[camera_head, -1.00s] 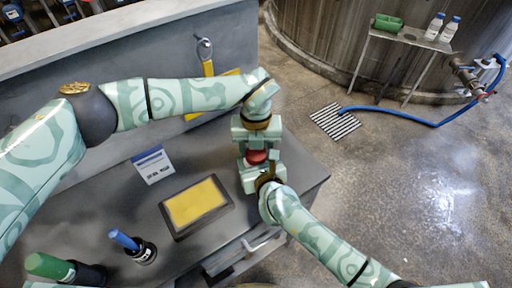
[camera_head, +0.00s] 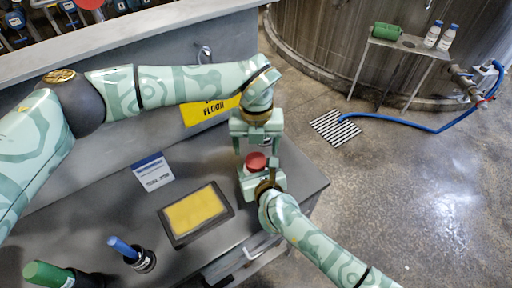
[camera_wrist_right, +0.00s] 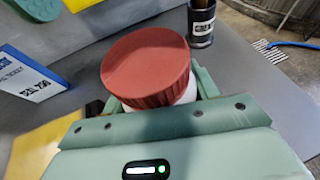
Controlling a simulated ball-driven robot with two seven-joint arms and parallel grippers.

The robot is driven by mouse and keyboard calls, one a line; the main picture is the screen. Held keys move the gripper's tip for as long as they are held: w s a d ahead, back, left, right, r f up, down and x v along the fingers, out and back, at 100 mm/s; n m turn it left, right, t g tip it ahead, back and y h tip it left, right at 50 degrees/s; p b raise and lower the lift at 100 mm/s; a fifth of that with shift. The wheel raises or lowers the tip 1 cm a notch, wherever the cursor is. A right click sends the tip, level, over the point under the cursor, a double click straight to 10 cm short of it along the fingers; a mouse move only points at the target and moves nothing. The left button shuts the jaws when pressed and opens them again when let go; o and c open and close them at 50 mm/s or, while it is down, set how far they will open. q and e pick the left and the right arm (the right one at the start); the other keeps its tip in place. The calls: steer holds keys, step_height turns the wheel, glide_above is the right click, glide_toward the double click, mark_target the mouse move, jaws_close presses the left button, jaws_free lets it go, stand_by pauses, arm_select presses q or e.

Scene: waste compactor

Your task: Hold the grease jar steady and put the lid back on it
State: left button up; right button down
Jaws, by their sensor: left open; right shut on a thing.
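The red ribbed lid (camera_wrist_right: 146,66) sits on top of the white grease jar (camera_wrist_right: 183,95) in the right wrist view. Only a sliver of the jar shows below the lid, and I cannot tell how firmly it is seated. The lid (camera_head: 256,162) also shows from above in the head view. My right gripper (camera_head: 258,174) is shut on the jar, with a finger on each side below the lid. My left gripper (camera_head: 256,141) is open, just beyond the lid and apart from it.
A small dark labelled cup (camera_wrist_right: 202,24) stands on the bench behind the jar. A white and blue sign (camera_head: 153,171), a yellow-topped tray (camera_head: 196,213), a blue-handled item (camera_head: 124,246) and a green cylinder (camera_head: 48,273) are to the left. A wall stands behind the bench.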

arm_select(q)
steer(key=o, duration=0.6)
steer(key=shift+c, duration=0.2)
step_height(320, 180, up, 12)
steer(key=shift+w, duration=0.1)
arm_select(e)
steer(key=shift+c, duration=1.6)
jaws_free()
